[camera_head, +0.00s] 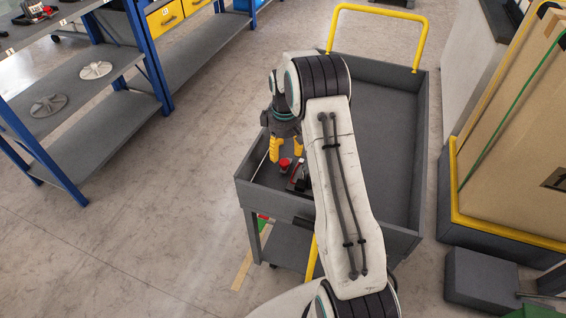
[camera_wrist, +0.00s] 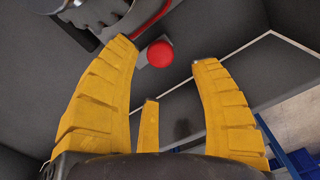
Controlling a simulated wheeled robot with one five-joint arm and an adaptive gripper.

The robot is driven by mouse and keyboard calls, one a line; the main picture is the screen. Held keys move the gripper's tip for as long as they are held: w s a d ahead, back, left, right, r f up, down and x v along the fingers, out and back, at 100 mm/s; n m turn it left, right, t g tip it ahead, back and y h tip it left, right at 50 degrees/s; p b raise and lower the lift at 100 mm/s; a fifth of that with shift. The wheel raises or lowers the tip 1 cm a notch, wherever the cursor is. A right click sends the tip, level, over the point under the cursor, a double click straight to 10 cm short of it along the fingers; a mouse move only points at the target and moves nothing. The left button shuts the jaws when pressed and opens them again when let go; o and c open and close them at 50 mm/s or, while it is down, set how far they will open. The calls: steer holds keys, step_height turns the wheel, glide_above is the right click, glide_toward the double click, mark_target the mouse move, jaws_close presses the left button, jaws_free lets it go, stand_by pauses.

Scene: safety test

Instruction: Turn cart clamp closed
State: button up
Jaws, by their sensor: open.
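The cart clamp (camera_head: 297,178) sits inside the grey cart (camera_head: 385,125), near its front left corner, partly hidden by my arm. Its red knob (camera_head: 285,164) shows just below my fingertips. The grey metal clamp body (camera_wrist: 92,12) is at the upper left, cut off by the frame. My gripper (camera_head: 286,156) points down over the cart, open, with nothing held. Whether a finger touches the knob I cannot tell.
The cart has raised walls and a yellow handle (camera_head: 378,12) at its far end. A blue-framed shelf (camera_head: 110,120) with grey discs stands left. A large cardboard box (camera_head: 515,130) on a yellow-edged base stands right. Floor (camera_head: 150,230) is clear at the lower left.

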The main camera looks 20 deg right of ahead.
mark_target(284, 162)
steer(key=shift+f, duration=2.75)
jaws_close()
